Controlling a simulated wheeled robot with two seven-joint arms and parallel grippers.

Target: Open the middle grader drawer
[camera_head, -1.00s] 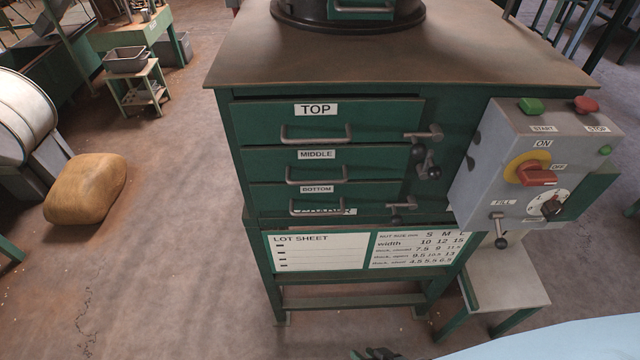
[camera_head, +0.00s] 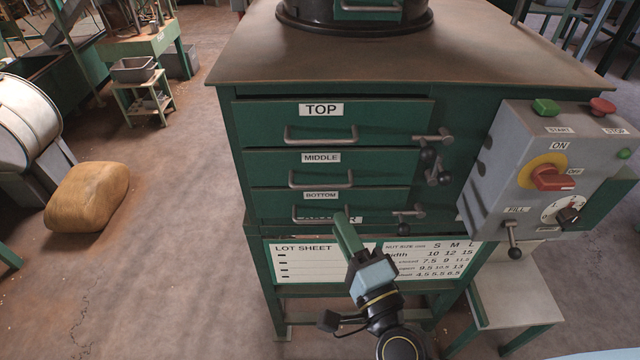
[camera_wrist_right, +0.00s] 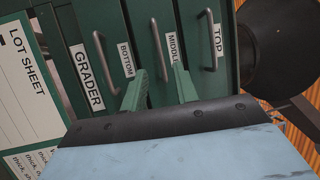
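The green grader cabinet has a top drawer (camera_head: 385,113), a middle drawer (camera_head: 380,160) and a bottom drawer (camera_head: 262,201), each labelled and with a grey bar handle; all look closed. The middle handle (camera_head: 320,183) also shows in the right wrist view (camera_wrist_right: 159,50). My right gripper (camera_head: 342,218) is in front of the bottom drawer, below the middle handle. In the right wrist view its two green fingers (camera_wrist_right: 162,74) are apart, with the middle handle seen in line with the gap. Nothing is held. My left gripper is out of view.
Ball-ended levers (camera_head: 435,168) stick out right of the drawers. A grey control box (camera_head: 520,200) with buttons, a red switch and a lever is at the right. A lot sheet (camera_head: 300,262) is below the drawers. Floor at the left is open, with a tan sack (camera_head: 88,196).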

